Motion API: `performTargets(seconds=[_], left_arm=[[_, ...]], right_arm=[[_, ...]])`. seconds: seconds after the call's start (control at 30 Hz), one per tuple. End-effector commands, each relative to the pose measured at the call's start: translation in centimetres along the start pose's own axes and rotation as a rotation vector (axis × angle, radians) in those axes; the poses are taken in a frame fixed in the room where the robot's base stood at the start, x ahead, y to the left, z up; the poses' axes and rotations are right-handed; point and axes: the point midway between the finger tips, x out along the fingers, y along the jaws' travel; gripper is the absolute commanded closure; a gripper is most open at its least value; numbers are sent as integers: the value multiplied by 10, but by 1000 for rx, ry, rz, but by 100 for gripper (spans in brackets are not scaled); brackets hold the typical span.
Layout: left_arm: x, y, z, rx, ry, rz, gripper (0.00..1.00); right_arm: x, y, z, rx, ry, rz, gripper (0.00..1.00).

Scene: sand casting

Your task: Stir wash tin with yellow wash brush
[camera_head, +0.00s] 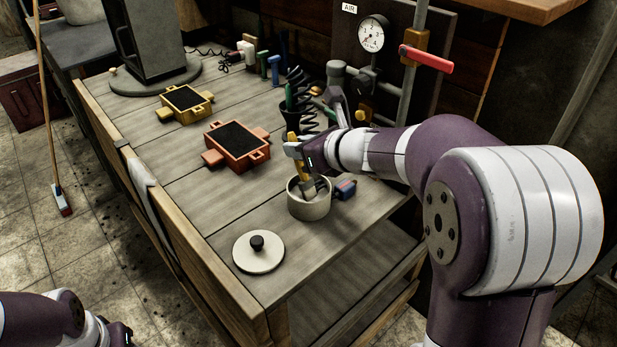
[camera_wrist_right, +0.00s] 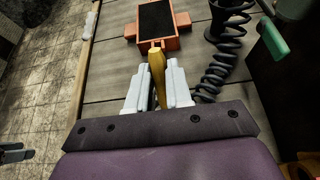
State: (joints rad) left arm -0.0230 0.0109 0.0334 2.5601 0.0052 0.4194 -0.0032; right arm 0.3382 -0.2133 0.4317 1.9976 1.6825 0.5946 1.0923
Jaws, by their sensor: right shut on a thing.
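The wash tin (camera_head: 309,206) is an open, pale grey round pot near the front right of the workbench. The yellow wash brush (camera_head: 293,148) stands with its lower end inside the tin, slightly tilted. My right gripper (camera_head: 299,152) is shut on the brush handle just above the tin's rim. The right wrist view shows the yellow handle (camera_wrist_right: 157,75) between the two pale fingers (camera_wrist_right: 158,90). The brush's bristles and the tin's contents are mostly hidden.
A round lid with a dark knob (camera_head: 258,251) lies left of the tin. A red moulding box (camera_head: 237,146) and a yellow one (camera_head: 186,103) stand farther back. A blue-and-red object (camera_head: 345,188) lies right of the tin. A coiled black hose (camera_head: 299,92) hangs behind the gripper.

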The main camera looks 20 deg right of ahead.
Motion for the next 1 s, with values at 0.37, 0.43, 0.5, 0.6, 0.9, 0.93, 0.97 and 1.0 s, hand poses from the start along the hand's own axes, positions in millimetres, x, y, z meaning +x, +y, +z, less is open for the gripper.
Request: performTargets(seconds=[0.37,0.43,0.5,0.6,0.9,0.93,0.97,1.0], left_arm=[[0,0,0,0,0,0,49],[0,0,0,0,0,0,49],[-3,0,0,0,0,0,49],[-10,0,-1,0,0,0,49],[-36,0,-4,0,1,0,49],[-36,0,-4,0,0,0,49],[-36,0,-4,0,1,0,49],[-35,0,-4,0,0,0,49]], right_arm=[[-4,0,-2,0,0,1,100],[-4,0,-2,0,0,1,100],[-5,0,1,0,0,1,100],[-6,0,10,0,1,1,100],[-9,0,41,0,0,1,100],[-8,0,42,0,0,1,100],[-8,0,42,0,0,1,100],[-7,0,42,0,0,1,100]])
